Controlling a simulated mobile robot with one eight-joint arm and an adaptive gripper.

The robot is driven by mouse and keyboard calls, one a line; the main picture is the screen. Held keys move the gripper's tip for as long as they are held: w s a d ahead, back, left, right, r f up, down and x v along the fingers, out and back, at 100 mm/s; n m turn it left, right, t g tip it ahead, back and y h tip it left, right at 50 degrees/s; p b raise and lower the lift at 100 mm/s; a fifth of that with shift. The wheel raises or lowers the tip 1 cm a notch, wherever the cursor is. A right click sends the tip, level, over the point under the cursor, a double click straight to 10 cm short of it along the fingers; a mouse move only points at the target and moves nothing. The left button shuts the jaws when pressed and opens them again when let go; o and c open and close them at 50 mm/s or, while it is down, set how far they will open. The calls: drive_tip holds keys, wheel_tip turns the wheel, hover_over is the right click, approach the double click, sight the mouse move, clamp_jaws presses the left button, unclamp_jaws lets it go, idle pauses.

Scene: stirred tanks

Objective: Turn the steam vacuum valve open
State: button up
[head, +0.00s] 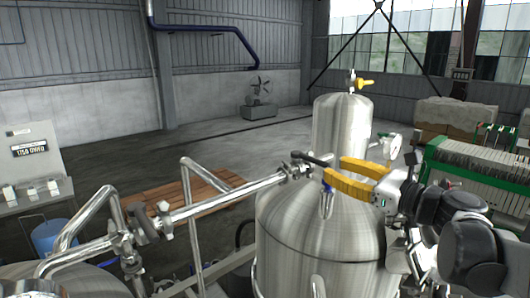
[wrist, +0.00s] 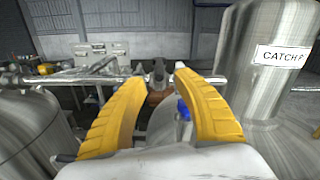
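A valve with a dark lever handle (head: 312,159) sits where the horizontal steel pipe meets the steel tank. No label shows that it is the steam vacuum valve. In the wrist view, the dark handle (wrist: 158,72) stands ahead, between the fingertips or just beyond them. My gripper (head: 336,168) has two yellow fingers spread apart, and they point left toward this handle. In the wrist view, my gripper (wrist: 160,78) is open with nothing clasped. I cannot tell whether the fingers touch the handle.
A blue-handled part (head: 327,185) lies just below the fingers. The steel tank (head: 320,235) stands beneath, with a taller cylinder (head: 342,125) behind it. A yellow-handled valve (head: 365,83) tops the cylinder. The steel pipe (head: 225,202) runs left to another valve (head: 162,215).

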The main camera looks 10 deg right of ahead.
sight(307, 158)
drive_tip(key=p+x, duration=0.1)
drive_tip(key=x, duration=0.8)
drive_tip(key=shift+w+a, duration=0.2)
drive_tip(key=shift+w, duration=0.05)
clamp_jaws()
